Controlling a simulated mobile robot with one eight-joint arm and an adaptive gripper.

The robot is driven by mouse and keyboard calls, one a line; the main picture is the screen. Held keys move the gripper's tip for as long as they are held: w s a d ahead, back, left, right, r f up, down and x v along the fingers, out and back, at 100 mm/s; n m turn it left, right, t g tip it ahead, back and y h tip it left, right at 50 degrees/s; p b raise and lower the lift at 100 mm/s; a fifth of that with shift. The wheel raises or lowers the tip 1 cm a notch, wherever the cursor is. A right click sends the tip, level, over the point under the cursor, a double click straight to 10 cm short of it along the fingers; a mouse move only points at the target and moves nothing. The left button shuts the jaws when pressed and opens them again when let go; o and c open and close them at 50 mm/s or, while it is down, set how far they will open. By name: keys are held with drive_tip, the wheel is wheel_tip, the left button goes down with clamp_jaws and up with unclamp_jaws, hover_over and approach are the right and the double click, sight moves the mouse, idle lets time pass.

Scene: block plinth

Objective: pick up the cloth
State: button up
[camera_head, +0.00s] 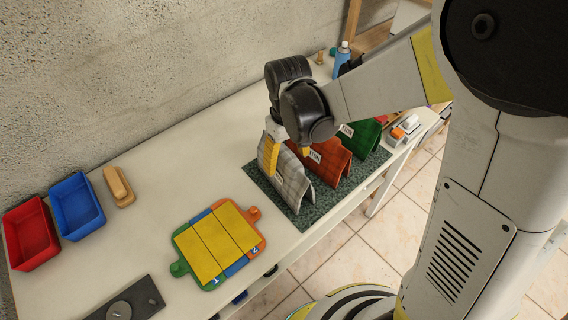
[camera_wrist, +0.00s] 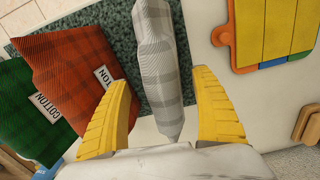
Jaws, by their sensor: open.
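Three folded cloths stand tented in a row on a speckled dark green mat (camera_head: 294,217). The grey checked cloth (camera_head: 291,181) is nearest my gripper, the orange-red plaid cloth (camera_head: 328,160) is in the middle, and the green cloth (camera_head: 363,137) is at the far end. My gripper (camera_wrist: 166,117) is open, with yellow fingers on either side of the grey cloth (camera_wrist: 158,75). The orange cloth (camera_wrist: 75,75) and green cloth (camera_wrist: 28,115) lie left of the fingers in the wrist view.
A yellow-topped puzzle board (camera_head: 218,243) lies left of the mat. Red (camera_head: 31,234) and blue (camera_head: 77,206) bins and a wooden brush-like block (camera_head: 119,187) stand near the wall. A blue bottle (camera_head: 342,57) is at the back. The white tabletop between is clear.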

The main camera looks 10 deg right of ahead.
drive_tip(key=f, duration=0.1)
drive_tip(key=f+b, duration=0.1)
drive_tip(key=f, duration=0.1)
drive_tip(key=f+b, duration=0.1)
drive_tip(key=f, duration=0.1)
drive_tip(key=shift+w+a, duration=0.1)
drive_tip(key=shift+a, duration=0.2)
drive_tip(key=c, duration=1.3)
